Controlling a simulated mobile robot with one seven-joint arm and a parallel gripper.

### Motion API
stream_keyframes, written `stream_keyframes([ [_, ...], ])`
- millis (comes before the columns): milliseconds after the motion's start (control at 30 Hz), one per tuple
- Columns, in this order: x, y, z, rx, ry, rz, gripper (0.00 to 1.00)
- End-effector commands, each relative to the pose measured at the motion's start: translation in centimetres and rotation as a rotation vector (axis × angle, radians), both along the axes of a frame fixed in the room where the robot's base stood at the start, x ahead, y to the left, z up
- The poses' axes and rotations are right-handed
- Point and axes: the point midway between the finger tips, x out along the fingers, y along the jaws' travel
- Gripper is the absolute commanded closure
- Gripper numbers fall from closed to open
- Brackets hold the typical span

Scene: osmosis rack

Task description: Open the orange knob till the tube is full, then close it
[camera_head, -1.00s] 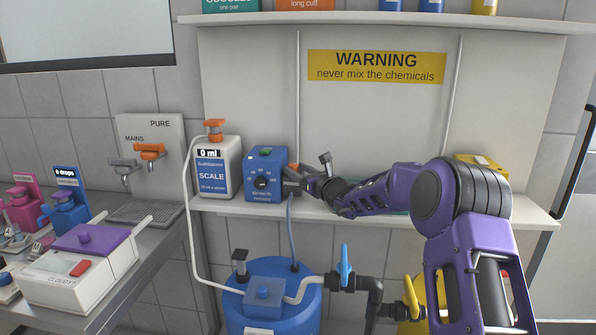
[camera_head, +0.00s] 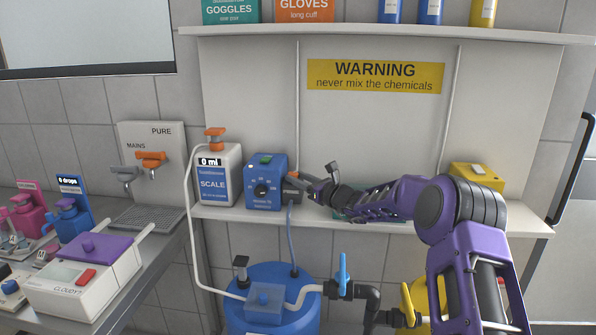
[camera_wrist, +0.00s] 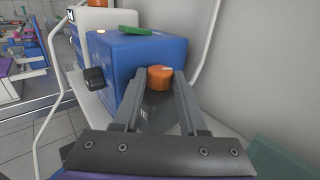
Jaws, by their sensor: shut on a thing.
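In the head view only a sliver of the knob (camera_head: 293,173) shows. My gripper (camera_wrist: 159,78) has a finger on each side of the knob and is shut on it. A white tube (camera_head: 189,230) runs from the scale bottle (camera_head: 220,172) to the drum. No liquid can be made out in either.
The scale bottle has an orange top and reads "0 ml". A yellow box (camera_head: 476,178) is at the shelf's right end; a wall is close behind my gripper.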

Motion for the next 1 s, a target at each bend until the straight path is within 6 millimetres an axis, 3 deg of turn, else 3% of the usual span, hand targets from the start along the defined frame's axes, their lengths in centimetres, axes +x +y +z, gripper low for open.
stream_keyframes([
  [33, 0.23, -0.19, 0.83, 0.004, -0.003, 0.023, 1.00],
  [400, 0.57, -0.38, 0.64, 0.006, -0.008, 0.218, 1.00],
  [867, 0.52, -0.46, 0.38, 0.002, -0.002, 0.249, 1.00],
  [900, 0.52, -0.46, 0.38, 0.002, -0.003, 0.249, 0.51],
  [933, 0.52, -0.47, 0.36, 0.002, -0.002, 0.248, 0.46],
  [1000, 0.51, -0.46, 0.30, 0.001, -0.001, 0.248, 0.46],
])
